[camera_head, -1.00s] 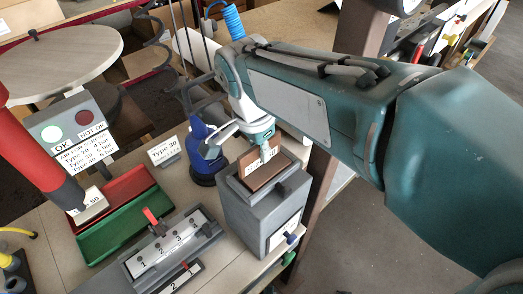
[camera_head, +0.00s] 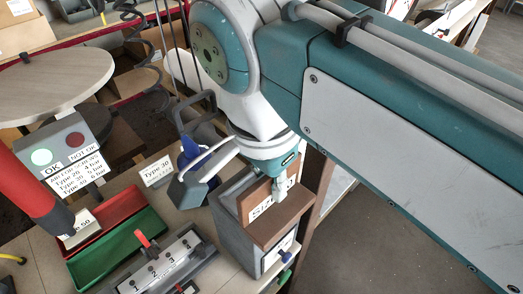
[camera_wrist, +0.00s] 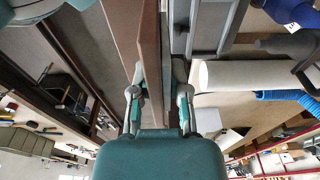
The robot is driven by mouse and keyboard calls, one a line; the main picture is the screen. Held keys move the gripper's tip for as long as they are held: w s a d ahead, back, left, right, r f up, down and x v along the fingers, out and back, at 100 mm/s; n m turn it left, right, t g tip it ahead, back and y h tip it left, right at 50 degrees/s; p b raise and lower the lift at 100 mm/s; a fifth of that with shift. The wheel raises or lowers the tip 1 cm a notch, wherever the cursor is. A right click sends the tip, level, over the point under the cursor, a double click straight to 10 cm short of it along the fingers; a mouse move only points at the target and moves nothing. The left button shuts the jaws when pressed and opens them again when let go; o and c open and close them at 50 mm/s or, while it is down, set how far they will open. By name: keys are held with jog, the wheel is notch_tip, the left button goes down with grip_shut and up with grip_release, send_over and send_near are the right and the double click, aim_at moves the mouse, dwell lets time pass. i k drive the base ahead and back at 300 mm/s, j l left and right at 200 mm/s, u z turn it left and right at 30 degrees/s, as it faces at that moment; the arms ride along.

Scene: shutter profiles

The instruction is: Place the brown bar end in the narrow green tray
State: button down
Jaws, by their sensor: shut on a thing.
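The brown bar end (camera_head: 268,226), a brown profile piece with a white label, is in my gripper (camera_head: 281,187) in the head view.
The red tray (camera_head: 120,205) adjoins the green one. A numbered fixture with a red lever (camera_head: 141,238) stands between green tray and box. A blue tool (camera_head: 190,155) and the Type 30 sign (camera_head: 157,170) stand behind. A red post (camera_head: 30,195) is at left.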

aim_at(100, 260)
jog(key=k, duration=0.5)
jog(key=k+j+u, duration=0.1)
jog(key=u, duration=0.9)
jog(key=i+j+u, duration=0.15)
jog(key=j, duration=0.25)
jog(key=i+j+u, duration=0.15)
jog(key=j, duration=0.25)
jog(key=i, duration=0.15)
